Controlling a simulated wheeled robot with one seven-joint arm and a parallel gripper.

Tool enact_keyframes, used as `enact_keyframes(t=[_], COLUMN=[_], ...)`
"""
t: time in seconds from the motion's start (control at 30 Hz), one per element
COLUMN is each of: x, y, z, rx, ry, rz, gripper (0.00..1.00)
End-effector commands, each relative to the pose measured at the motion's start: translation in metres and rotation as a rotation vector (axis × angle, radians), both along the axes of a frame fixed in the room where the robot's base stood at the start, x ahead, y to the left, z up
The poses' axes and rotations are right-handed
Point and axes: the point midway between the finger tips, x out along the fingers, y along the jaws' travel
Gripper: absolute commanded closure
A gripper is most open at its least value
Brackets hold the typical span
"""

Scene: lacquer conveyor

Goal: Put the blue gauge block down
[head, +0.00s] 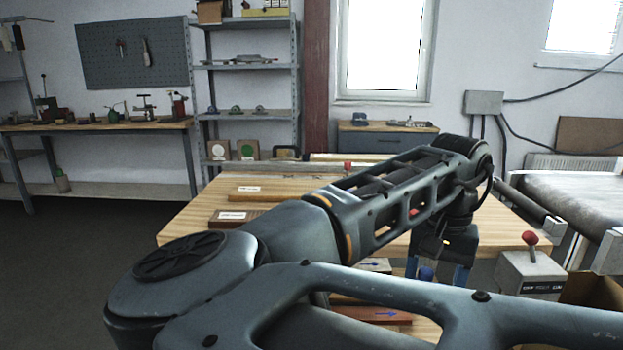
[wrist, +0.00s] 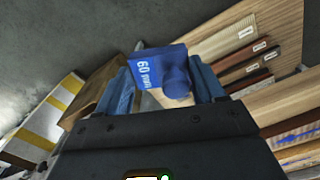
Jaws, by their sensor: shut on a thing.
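The blue gauge block (wrist: 147,72), marked with "60" in white and with a round blue knob, is between the two blue fingers of my gripper (wrist: 164,84) in the wrist view. My gripper is shut on it. In the head view my gripper (head: 438,274) points down over the right part of the wooden table (head: 335,183), and a little of the blue block (head: 426,273) shows between the fingers. My arm hides much of the table. I cannot tell whether the block's underside touches anything.
Wooden strips with white labels lie on the table, a light one (head: 285,196) and a dark one (head: 262,212). A reddish strip (head: 388,316) lies nearer. A grey box with a red knob (head: 529,239) stands right of my gripper, before the conveyor (head: 590,195).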

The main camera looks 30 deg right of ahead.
Motion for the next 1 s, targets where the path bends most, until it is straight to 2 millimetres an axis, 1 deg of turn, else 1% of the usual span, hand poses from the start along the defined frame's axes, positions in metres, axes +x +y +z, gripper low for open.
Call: enact_keyframes(t=[0.03, 0.3, 0.4, 0.47, 0.6, 0.73, 0.8, 1.0], x=[0.019, 0.114, 0.14, 0.153, 0.176, 0.192, 0.192, 0.195], y=[0.02, 0.113, 0.137, 0.15, 0.171, 0.187, 0.179, 0.176], z=[-0.011, -0.065, -0.078, -0.086, -0.096, -0.106, -0.102, -0.099], rx=[-0.003, -0.001, 0.0, 0.001, 0.0, 0.0, -0.009, -0.016], ry=[0.006, 0.008, 0.005, 0.005, 0.002, 0.003, -0.004, -0.012], rz=[0.099, 0.578, 0.707, 0.772, 0.881, 0.963, 0.944, 0.934], gripper=[0.68, 0.68, 0.68, 0.68, 0.68, 0.68, 0.68, 0.68])
